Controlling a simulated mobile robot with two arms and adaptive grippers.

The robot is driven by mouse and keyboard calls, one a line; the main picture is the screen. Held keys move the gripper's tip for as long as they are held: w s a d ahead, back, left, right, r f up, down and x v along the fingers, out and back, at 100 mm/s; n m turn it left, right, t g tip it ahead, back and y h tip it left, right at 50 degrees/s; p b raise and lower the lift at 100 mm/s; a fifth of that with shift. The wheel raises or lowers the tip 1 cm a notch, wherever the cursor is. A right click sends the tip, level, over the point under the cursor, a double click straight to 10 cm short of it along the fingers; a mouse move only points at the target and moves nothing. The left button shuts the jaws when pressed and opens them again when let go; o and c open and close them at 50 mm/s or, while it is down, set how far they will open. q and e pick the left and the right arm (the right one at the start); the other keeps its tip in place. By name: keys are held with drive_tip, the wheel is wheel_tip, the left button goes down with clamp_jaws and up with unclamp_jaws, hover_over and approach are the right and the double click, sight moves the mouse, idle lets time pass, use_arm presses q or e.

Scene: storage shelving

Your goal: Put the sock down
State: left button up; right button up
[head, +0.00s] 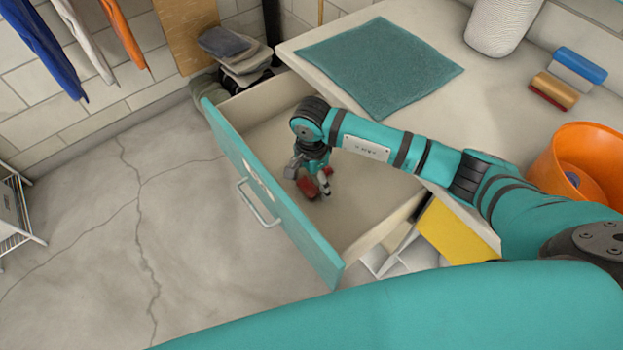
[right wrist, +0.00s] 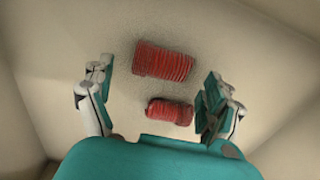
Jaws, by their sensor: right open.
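The sock (right wrist: 163,65) shows as red ribbed cloth on the bottom of an open drawer (head: 258,196). In the right wrist view it appears as two separate red pieces, the larger one farther off and a smaller one (right wrist: 170,111) nearer. In the head view, red cloth (head: 307,187) shows beside the fingers, partly hidden by them. My right gripper (head: 311,178) is inside the drawer, pointing down, with its fingers spread. In the right wrist view, the fingers of this gripper (right wrist: 158,100) stand on either side of the red cloth, with visible gaps. My left gripper is not in view.
The drawer's teal front and pale side walls surround my right gripper. Folded cloths (head: 228,45) lie behind the drawer.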

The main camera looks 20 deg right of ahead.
sight(312, 183)
wheel_tip(312, 183, up, 11)
drive_tip(key=b, duration=0.1)
drive_tip(key=shift+r, duration=0.15)
idle(1.3)
